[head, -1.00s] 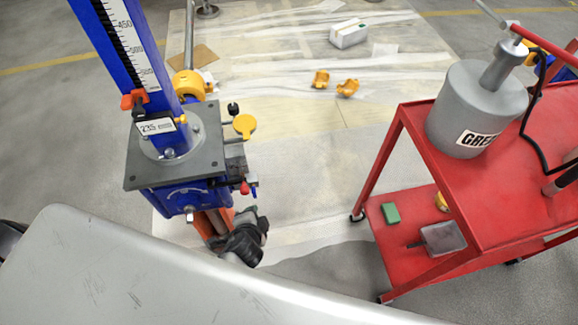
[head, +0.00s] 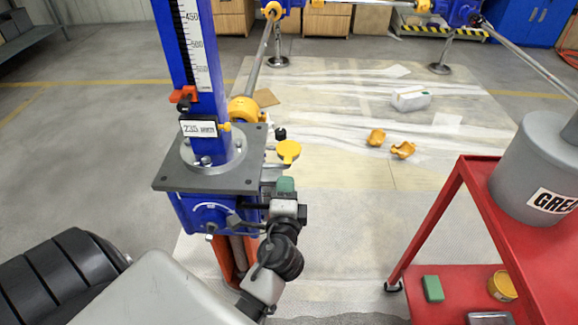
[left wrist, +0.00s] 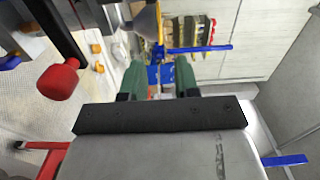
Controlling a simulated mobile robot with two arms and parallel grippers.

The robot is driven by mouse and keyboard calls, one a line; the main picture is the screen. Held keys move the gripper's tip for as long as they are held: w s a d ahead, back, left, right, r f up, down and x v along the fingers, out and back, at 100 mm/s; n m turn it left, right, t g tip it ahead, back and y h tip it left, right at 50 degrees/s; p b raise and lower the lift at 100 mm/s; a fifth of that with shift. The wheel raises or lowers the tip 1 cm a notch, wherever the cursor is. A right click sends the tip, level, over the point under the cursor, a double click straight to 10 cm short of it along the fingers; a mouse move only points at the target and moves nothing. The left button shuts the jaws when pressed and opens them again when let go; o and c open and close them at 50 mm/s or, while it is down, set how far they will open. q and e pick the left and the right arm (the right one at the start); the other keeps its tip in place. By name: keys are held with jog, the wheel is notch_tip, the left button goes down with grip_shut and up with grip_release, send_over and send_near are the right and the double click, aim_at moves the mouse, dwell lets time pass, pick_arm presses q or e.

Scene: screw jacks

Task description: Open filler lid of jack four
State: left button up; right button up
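The jack (head: 207,176) has a blue column with a scale, a grey plate and a "235" label. A round yellow cap (head: 288,151), which looks like the filler lid, sits at the plate's right side and appears shut. A small black knob (head: 280,133) is just behind it. My left gripper (head: 286,185) is below the yellow cap in the head view, beside the jack's blue body, apparently apart from the cap. My right gripper is out of view.
A red cart (head: 448,200) with a grey canister (head: 540,168) stands at the right. Floor between jack and cart is clear.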

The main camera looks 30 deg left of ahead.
aim_at(288, 163)
pick_arm(q)
jog(key=x, duration=0.8)
jog(key=shift+w, duration=0.2)
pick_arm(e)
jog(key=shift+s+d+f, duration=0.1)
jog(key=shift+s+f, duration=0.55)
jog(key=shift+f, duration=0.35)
pick_arm(q)
grip_shut()
